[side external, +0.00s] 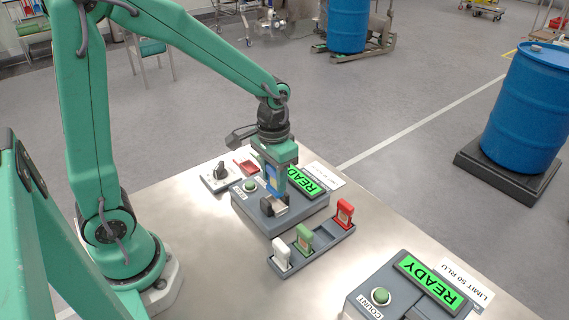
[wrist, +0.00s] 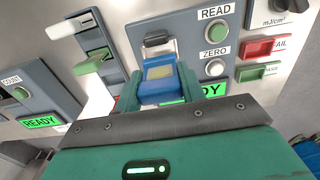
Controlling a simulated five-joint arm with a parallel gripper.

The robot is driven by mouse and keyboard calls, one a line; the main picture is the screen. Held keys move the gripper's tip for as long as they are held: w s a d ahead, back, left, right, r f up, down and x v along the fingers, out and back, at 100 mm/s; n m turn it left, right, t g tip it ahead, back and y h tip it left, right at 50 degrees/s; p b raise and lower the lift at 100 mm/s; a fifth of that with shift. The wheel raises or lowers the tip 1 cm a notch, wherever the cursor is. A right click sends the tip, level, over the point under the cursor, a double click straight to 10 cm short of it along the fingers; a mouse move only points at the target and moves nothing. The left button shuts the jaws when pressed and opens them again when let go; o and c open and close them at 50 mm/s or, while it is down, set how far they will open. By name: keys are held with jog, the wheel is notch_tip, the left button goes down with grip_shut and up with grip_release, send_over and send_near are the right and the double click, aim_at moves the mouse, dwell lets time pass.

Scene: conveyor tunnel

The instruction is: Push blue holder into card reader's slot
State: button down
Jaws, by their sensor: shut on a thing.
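The blue holder (side external: 271,178) is between the fingers of my gripper (side external: 274,182), which is shut on it. In the wrist view the blue holder (wrist: 160,82), with a pale label, shows between the fingertips (wrist: 157,90). The grey card reader (side external: 305,212) has a lit green READY display and a green button. Its slot (side external: 274,204), a dark and metallic mouth, is just below the holder in the side view. In the wrist view the slot (wrist: 155,39) lies just beyond the holder's end, lined up with it. I cannot tell whether they touch.
A grey rack (side external: 318,240) with white, green and red holders stands beside the reader. A second device (side external: 412,290) with a READY display is at the lower right. Red (wrist: 265,47) and green (wrist: 258,71) trays lie beyond the reader. A knob box (side external: 219,176) sits behind.

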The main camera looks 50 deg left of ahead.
aim_at(275, 188)
jog(key=shift+f, duration=0.1)
jog(key=shift+f, duration=2.35)
jog(key=c, duration=0.8)
grip_release()
jog(key=shift+o, duration=0.2)
jog(key=shift+r, duration=3.9)
